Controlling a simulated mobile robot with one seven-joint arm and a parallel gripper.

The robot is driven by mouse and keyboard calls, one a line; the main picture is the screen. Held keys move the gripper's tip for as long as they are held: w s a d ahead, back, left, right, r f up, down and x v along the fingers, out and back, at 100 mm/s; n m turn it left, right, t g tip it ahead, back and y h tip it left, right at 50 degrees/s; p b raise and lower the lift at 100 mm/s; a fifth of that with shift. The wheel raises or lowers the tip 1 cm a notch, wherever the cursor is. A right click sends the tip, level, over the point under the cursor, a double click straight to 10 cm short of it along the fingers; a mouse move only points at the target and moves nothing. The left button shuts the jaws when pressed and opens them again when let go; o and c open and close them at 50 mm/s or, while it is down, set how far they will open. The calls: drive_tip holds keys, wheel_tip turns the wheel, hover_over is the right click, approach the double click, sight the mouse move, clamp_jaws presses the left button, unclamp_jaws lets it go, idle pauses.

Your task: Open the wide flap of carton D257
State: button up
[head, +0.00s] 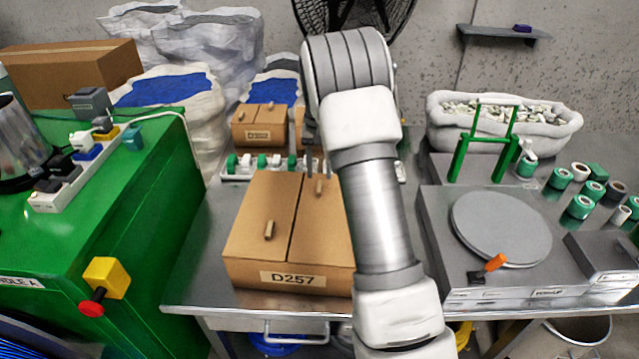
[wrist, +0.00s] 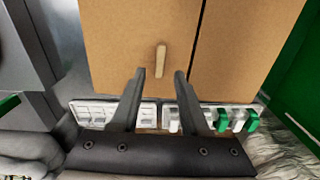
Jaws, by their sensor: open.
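Carton D257 (head: 277,278) stands closed on the metal table, its label facing front. A seam splits its top into two flaps, each with a small peg handle. The left flap (head: 250,205) looks narrower; the wide right flap (head: 325,235) is partly hidden behind my arm. My gripper (head: 316,168) is open near the back of the wide flap, close to its peg (head: 319,187). In the wrist view the peg (wrist: 161,60) lies just ahead of and between the open fingertips (wrist: 160,75), on the wide flap (wrist: 120,40). I cannot tell whether they touch it.
A strip with white and green blocks (head: 245,164) lies behind the carton, with a smaller carton (head: 258,125) beyond. A green cabinet (head: 120,200) stands left. A grey unit with a round plate (head: 500,225) stands right.

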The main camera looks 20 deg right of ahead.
sight(320, 185)
drive_tip(key=shift+f, duration=1.95)
clamp_jaws()
